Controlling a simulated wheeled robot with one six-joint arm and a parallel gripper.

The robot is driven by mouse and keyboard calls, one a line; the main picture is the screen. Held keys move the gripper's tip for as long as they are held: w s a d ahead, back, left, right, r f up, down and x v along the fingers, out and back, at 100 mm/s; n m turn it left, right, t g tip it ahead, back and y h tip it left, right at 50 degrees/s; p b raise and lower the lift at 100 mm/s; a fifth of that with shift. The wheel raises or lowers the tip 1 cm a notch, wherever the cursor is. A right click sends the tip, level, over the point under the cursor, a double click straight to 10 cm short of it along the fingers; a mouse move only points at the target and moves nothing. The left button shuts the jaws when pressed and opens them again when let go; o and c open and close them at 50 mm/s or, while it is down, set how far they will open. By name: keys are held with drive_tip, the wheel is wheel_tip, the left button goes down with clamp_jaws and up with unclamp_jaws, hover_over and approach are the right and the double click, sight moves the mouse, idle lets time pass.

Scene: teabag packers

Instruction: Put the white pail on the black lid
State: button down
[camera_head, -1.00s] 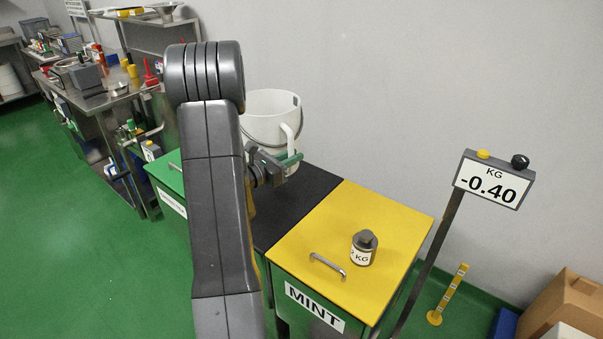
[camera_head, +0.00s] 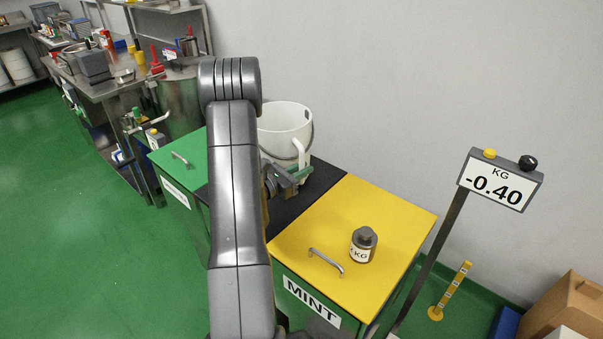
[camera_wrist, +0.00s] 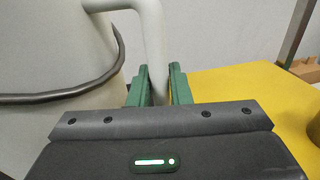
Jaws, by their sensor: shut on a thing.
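The white pail (camera_head: 281,120) stands upright in front of the wall, over the black lid (camera_head: 318,188) between the green and yellow lids. My gripper (camera_head: 299,174) has its green fingers around the pail's white side handle, at the pail's right. In the wrist view my gripper (camera_wrist: 158,80) is shut on that handle, and the pail (camera_wrist: 60,45) fills the left side with its grey wire bail. My arm hides part of the black lid and the pail's lower left. I cannot tell whether the pail's base touches the lid.
A scale display (camera_head: 500,180) reading -0.40 stands on a post at right.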

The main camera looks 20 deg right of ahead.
drive_tip(key=shift+f, duration=0.8)
drive_tip(key=c, duration=1.3)
unclamp_jaws()
drive_tip(key=shift+c, duration=0.2)
drive_tip(key=b+v, duration=0.2)
drive_tip(key=v, duration=1)
